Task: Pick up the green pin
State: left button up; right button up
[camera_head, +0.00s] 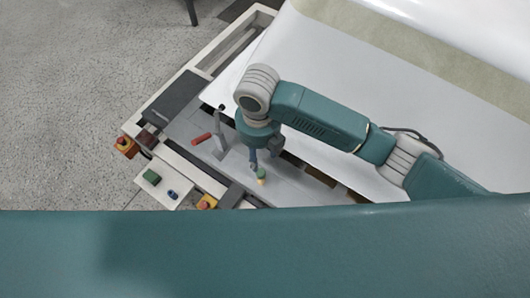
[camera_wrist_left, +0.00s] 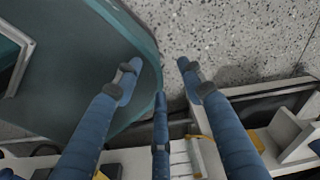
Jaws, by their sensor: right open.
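The green pin (camera_head: 261,173) stands on the grey work surface (camera_head: 238,160) in the head view, with a pale yellow end at its lower side. My right gripper (camera_head: 264,164) points down right at the pin, with its dark fingers apart around or just behind the pin's top. I cannot tell whether a finger touches it. My left gripper (camera_wrist_left: 158,82) shows in the left wrist view with its blue fingers spread and nothing between them. The pin is not visible in that view.
A red pin (camera_head: 201,138) lies left of the right gripper, near an upright grey bracket (camera_head: 220,130). A green block (camera_head: 152,176), a small blue part (camera_head: 172,194) and red-yellow buttons (camera_head: 126,146) sit along the frame. A large white shell (camera_head: 345,90) fills the upper right.

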aim_at(261, 172)
jog(key=f, duration=0.2)
jog(key=s+f, duration=0.1)
jog(key=f, duration=0.1)
jog(key=shift+a+f, duration=0.1)
jog(key=shift+f, duration=0.3)
jog(key=shift+w+f, duration=0.1)
jog(key=shift+f, duration=0.2)
notch_tip(261, 172, down, 4)
jog(key=shift+r+p, duration=0.2)
jog(key=shift+p, duration=0.45)
jog(key=shift+f, duration=0.6)
jog(key=shift+c, duration=1)
pick_arm(q)
jog(key=s, duration=0.1)
jog(key=s+r, duration=0.1)
jog(key=shift+s+a+r, duration=0.1)
jog(key=shift+s+a, duration=0.2)
jog(key=shift+s, duration=0.05)
pick_arm(e)
grip_shut()
